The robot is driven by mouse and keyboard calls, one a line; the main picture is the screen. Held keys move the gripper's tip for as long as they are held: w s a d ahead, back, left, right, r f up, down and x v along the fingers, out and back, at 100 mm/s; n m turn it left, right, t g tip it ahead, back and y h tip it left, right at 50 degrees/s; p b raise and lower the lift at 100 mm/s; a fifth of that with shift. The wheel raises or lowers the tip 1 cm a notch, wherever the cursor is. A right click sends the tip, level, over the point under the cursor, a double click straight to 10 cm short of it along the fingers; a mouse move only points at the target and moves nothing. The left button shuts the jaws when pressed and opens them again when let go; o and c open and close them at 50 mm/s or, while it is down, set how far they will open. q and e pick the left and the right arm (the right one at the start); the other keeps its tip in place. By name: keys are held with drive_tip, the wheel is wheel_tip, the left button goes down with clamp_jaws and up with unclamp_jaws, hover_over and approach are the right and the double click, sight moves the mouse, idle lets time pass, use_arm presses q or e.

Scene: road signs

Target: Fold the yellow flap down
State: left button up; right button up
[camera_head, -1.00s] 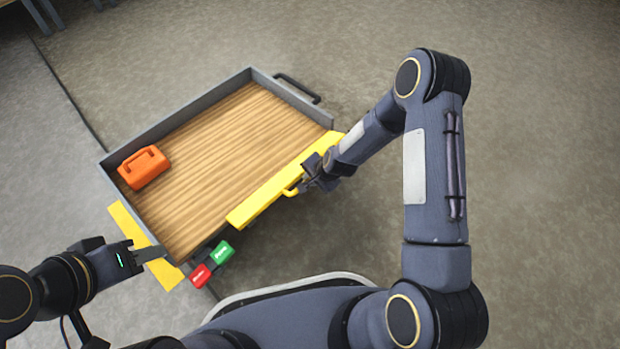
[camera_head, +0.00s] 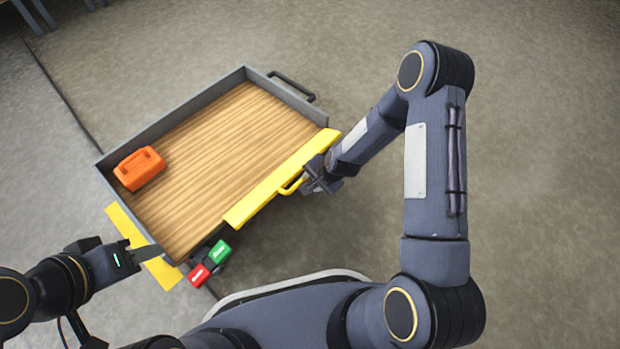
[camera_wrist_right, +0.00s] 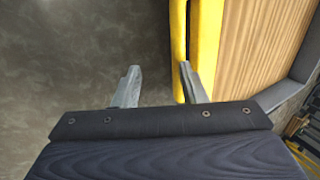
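The yellow flap (camera_head: 270,190) runs along the near right side of the wood-floored cart (camera_head: 215,150). A yellow handle (camera_head: 290,187) sticks out from its outer side. My right gripper (camera_head: 306,184) is at this handle. In the right wrist view, its two fingers (camera_wrist_right: 158,78) stand apart. The right-hand finger lies by the gap between the yellow handle (camera_wrist_right: 177,50) and the flap (camera_wrist_right: 206,45); floor shows between the fingers. My left gripper (camera_head: 150,254) is over a second yellow panel (camera_head: 125,222) at the cart's near left end; its finger gap cannot be made out.
A red button (camera_head: 199,276) and a green button (camera_head: 219,251) are at the near corner. A dark handle (camera_head: 293,86) is on the far side. Floor to the right is clear.

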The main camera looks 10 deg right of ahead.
drive_tip(key=p+v, duration=0.1)
drive_tip(key=v, duration=0.4)
drive_tip(key=shift+d+r+p, duration=0.1)
drive_tip(key=shift+r+p, duration=0.2)
drive_tip(key=shift+p, duration=0.1)
drive_tip(key=s+d+r+n+t, duration=0.1)
drive_tip(key=s+d+r+n, duration=0.15)
drive_tip(key=r, duration=0.85)
drive_tip(key=s+d+r+n, duration=0.2)
drive_tip(key=s+r, duration=0.2)
drive_tip(key=r, duration=0.7)
drive_tip(key=s+r+n, duration=0.2)
drive_tip(key=s+r, duration=0.2)
drive_tip(key=s, duration=0.5)
drive_tip(key=s+r+n, duration=0.3)
drive_tip(key=s+r, duration=0.1)
drive_tip(key=s, duration=0.4)
wheel_tip(320, 180, up, 38)
drive_tip(key=s+p, duration=0.1)
drive_tip(key=p, duration=3.7)
drive_tip(key=shift+y, duration=0.4)
